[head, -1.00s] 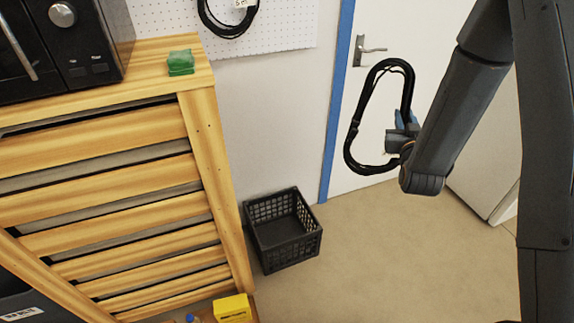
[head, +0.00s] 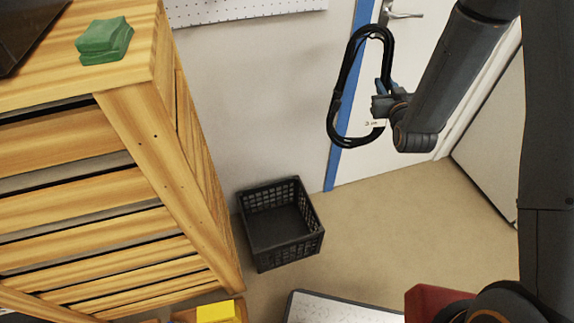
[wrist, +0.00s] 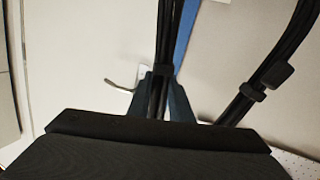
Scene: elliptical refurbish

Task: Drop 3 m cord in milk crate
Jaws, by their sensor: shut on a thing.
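A coiled black cord (head: 337,101) with a small white tag hangs from my gripper (head: 380,96) in the head view. The tag's print seems to start with 3, but it is small. My gripper is shut on the coil's right side, in front of the white door. In the wrist view the cord (wrist: 163,45) runs between the fingers (wrist: 165,95). The black milk crate (head: 290,255) stands on the floor against the wall, below and to the left of the held cord. The crate looks empty.
A slatted wooden unit (head: 150,140) with a green object (head: 104,40) on top stands left of the crate. A yellow box (head: 216,312) is at the bottom. A white door (head: 425,50) is behind the gripper. Floor right of the crate (head: 385,235) is clear.

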